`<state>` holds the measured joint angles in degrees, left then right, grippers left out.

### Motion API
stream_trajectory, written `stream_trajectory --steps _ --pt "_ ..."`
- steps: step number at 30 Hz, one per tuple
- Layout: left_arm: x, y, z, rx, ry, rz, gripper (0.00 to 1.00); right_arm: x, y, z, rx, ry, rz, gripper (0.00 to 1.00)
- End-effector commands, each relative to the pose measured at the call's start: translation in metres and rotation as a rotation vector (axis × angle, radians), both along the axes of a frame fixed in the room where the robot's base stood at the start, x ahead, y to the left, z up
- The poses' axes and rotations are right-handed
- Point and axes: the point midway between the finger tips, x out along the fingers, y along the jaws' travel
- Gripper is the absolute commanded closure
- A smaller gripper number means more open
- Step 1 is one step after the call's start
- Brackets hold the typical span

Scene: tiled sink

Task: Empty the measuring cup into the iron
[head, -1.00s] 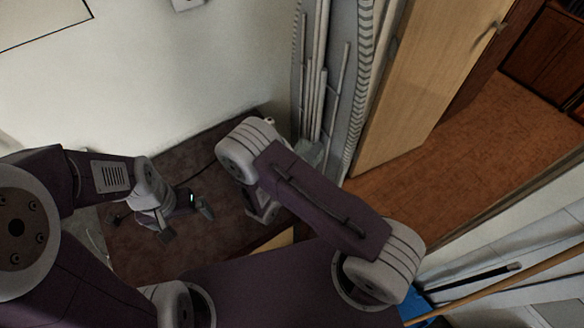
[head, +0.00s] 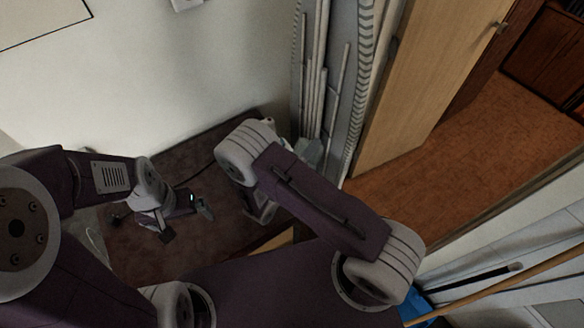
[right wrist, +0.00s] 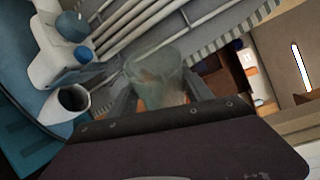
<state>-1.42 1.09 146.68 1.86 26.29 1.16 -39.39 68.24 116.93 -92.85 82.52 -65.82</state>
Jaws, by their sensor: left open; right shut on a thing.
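The measuring cup (right wrist: 158,72) is a translucent, greenish-grey vessel in the right wrist view. My right gripper (right wrist: 160,98) is shut on it, with one dark finger on each side. I cannot tell its contents or exact tilt. What looks like the iron (right wrist: 48,62) is to the left of the cup, a teal body with white and blue parts. A dark round opening (right wrist: 73,98) with a pale rim shows at its near end, apart from the cup. In the head view my right arm hides most of this area. My left gripper (head: 186,221) is open and empty over the brown surface.
The dark brown surface (head: 205,250) lies below both arms, with a thin cable across it. Grey pipes and a ribbed hose (head: 362,85) stand behind my right arm. A wooden door (head: 425,80) and orange floor (head: 480,150) are at the right. A pale wall borders the back.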

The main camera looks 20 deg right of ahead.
Motion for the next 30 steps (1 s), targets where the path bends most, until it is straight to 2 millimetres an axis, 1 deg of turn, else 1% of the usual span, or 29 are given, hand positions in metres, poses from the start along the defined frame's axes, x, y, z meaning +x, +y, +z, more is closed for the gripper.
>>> stream_trajectory --steps 30 --pt "0.0 0.0 -0.003 0.0 0.0 0.0 0.0 0.008 0.016 0.004 -0.062 0.032 -0.001 0.91"
